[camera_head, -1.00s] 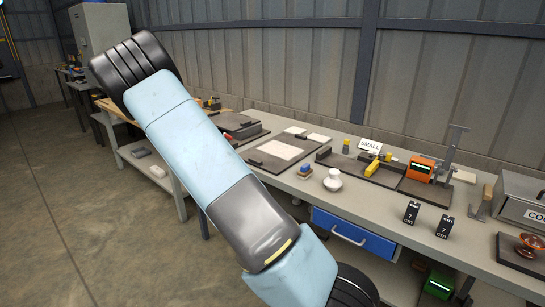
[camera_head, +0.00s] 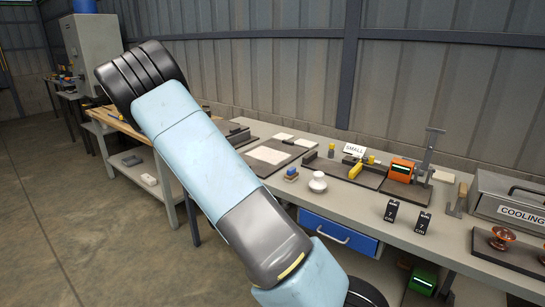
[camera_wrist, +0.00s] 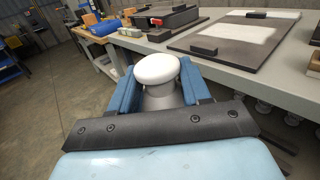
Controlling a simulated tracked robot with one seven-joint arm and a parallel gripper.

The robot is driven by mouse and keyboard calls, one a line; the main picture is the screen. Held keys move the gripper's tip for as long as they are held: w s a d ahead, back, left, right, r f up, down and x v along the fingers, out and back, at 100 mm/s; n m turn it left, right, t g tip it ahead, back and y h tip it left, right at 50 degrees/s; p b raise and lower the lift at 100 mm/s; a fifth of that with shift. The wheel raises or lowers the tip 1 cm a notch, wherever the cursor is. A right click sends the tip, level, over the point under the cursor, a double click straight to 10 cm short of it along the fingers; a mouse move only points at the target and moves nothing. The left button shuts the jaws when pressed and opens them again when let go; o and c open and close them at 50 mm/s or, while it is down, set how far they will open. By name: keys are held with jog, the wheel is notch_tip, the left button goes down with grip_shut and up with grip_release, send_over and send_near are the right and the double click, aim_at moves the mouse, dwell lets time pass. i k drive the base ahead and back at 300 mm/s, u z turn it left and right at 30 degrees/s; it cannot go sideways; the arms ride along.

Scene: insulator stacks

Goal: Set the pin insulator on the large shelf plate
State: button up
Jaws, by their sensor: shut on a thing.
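In the wrist view, my gripper (camera_wrist: 158,88) has its two blue fingers shut on a pin insulator (camera_wrist: 157,68) with a rounded white top and a grey body below. It is held upright, clear of the bench, in front of the bench edge. Its lower end is hidden by the gripper. In the head view my arm hides the gripper and the held piece. A dark plate with a white pad (camera_head: 268,155) lies on the bench; it also shows in the wrist view (camera_wrist: 190,46). I see no sign reading "large", so I cannot tell which plate is the large shelf plate.
A white insulator (camera_head: 318,182) stands on the grey bench (camera_head: 365,225) beside a small blue-topped block (camera_head: 291,174). A SMALL sign (camera_head: 354,150), an orange device (camera_head: 401,170), black weights (camera_head: 391,210), a COOLING box (camera_head: 510,200) and copper-coloured insulators (camera_head: 502,238) are to the right.

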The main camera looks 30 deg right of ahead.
aim_at(270, 151)
jog(key=i, duration=0.9)
jog(key=u, duration=0.05)
